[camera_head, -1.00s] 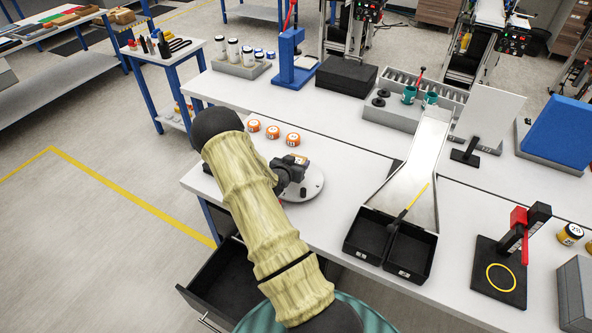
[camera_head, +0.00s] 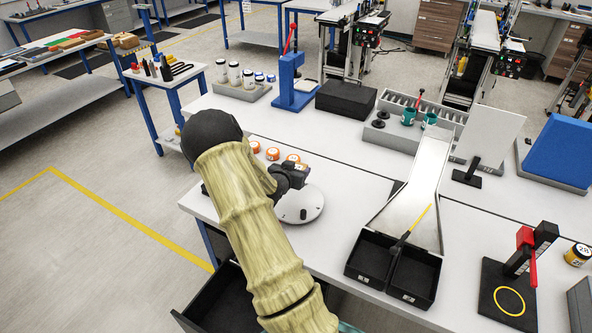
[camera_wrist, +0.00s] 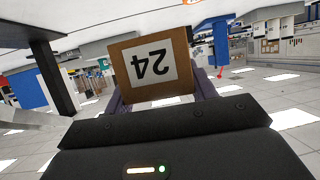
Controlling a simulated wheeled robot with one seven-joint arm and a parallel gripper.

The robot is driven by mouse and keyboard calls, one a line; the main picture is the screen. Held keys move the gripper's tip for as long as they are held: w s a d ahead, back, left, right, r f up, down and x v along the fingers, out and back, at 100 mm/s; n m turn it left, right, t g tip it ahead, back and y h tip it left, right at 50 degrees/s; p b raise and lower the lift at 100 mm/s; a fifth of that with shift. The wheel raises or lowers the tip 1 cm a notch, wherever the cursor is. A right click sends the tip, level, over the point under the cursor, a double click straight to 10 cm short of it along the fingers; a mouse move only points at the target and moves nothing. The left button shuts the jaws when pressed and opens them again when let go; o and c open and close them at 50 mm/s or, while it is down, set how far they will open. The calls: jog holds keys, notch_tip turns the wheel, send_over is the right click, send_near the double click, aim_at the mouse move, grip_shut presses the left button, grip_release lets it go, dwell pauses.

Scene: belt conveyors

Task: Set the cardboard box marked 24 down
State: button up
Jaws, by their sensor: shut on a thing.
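The cardboard box marked 24 (camera_wrist: 151,66) is brown with a white label and shows upside down in the wrist view. My gripper (camera_wrist: 160,95) is shut on it, with a finger on each side. In the head view the box (camera_head: 301,170) is a small brown piece at the end of my gripper (camera_head: 294,174), mostly hidden by the wrist. It is above the white table, near the far edge of a round grey-white plate (camera_head: 312,205). I cannot tell the height of the box above the table.
Several orange-lidded jars (camera_head: 273,154) stand just behind the gripper. To the right are a metal chute (camera_head: 421,185) and two black bins (camera_head: 370,259). An open black drawer (camera_head: 222,300) juts out below the table's front edge. White table between plate and chute is clear.

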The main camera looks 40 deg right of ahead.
jog(key=a+f+n+t+y, duration=0.2)
jog(key=a, duration=0.4)
jog(key=w+a+f+n+t+y, duration=0.1)
jog(key=a+f+n+y, duration=0.1)
jog(key=a, duration=0.4)
jog(key=w+a+f+n+t+y, duration=0.1)
jog(key=a+f+n+t+y, duration=0.1)
jog(key=a, duration=0.5)
notch_tip(320, 180, down, 2)
jog(key=shift+f+n+t, duration=0.1)
jog(key=shift+n+t, duration=0.2)
jog(key=shift+n, duration=0.3)
jog(key=s+a+f+n+y, duration=0.1)
jog(key=s+a+n+y, duration=0.1)
jog(key=a, duration=0.6)
jog(key=s+a+f+n+t+y, duration=0.1)
jog(key=a+n+y, duration=0.2)
jog(key=a, duration=0.4)
jog(key=shift+s+a+f+t+y, duration=0.3)
jog(key=shift+s+a+y, duration=0.1)
jog(key=shift+y, duration=0.1)
jog(key=shift+d, duration=0.1)
